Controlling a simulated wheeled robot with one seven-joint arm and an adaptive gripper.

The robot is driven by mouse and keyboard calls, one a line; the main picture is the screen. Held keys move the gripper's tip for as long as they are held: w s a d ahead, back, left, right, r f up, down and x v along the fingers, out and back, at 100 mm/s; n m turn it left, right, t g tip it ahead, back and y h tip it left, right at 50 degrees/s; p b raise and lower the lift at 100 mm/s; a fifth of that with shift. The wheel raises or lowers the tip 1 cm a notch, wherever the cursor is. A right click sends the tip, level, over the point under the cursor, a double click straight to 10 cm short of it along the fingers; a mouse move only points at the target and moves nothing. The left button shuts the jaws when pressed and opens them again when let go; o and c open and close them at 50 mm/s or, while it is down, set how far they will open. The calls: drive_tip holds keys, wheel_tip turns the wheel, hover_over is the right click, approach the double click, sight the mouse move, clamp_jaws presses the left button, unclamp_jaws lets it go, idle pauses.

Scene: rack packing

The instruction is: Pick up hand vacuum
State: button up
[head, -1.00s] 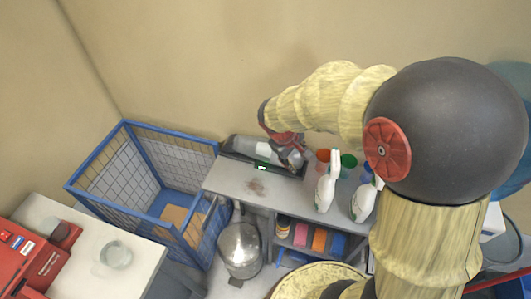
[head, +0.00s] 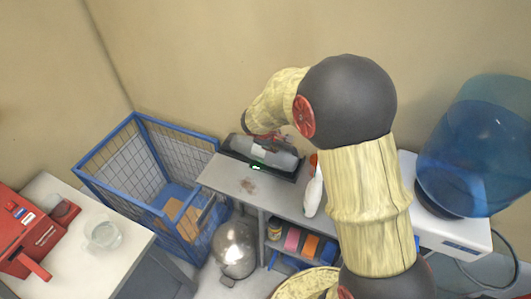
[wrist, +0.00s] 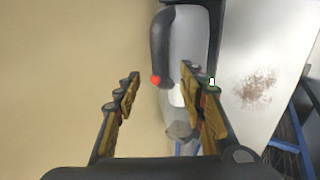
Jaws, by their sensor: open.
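The hand vacuum (head: 268,151) has a pale grey body and lies in a black tray (head: 286,175) at the back of the grey shelf top. In the wrist view the vacuum (wrist: 190,48) shows its dark handle and a red button. My gripper (wrist: 163,100) is open and empty. Its right finger overlaps the lower end of the vacuum in that view, and its left finger is over bare wall. In the head view my gripper (head: 265,136) is near the vacuum's far side, its fingers mostly hidden. I cannot tell whether it touches.
A white spray bottle (head: 314,193) stands right of the tray, partly behind my arm. A blue wire cart (head: 118,195) is left of the shelf. A silver vessel (head: 233,252) stands below.

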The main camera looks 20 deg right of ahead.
sight(278, 143)
drive_tip(key=x, duration=0.4)
drive_tip(key=shift+d+f, duration=0.15)
drive_tip(key=shift+d, duration=0.05)
drive_tip(key=shift+s, duration=0.1)
drive_tip(key=shift+c, duration=1)
drive_tip(key=c, duration=0.7)
clamp_jaws()
